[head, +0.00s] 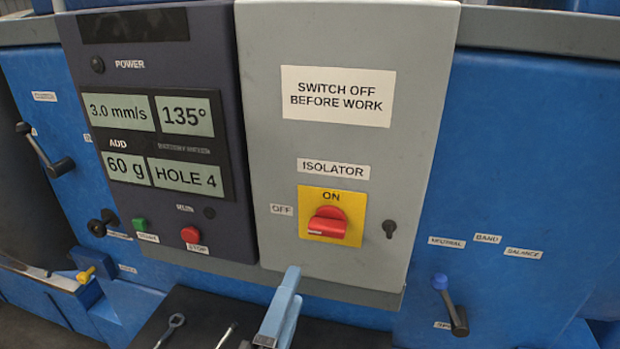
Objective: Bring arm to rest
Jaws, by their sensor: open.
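A pale blue two-pronged part at the bottom centre of the head view looks like my gripper (287,306). The lower part and the rest of my arm are cut off by the frame's bottom edge. It is in front of the lower edge of a grey isolator box (420,120) and beside a dark tray (190,308). I cannot tell whether it touches either.
A wrench (170,330) and another metal tool (226,336) lie on the tray. The isolator's red knob (327,222) is on a yellow plate, beside a dark display panel (225,170). Levers stick out of the blue machine at left (55,164) and right (455,310).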

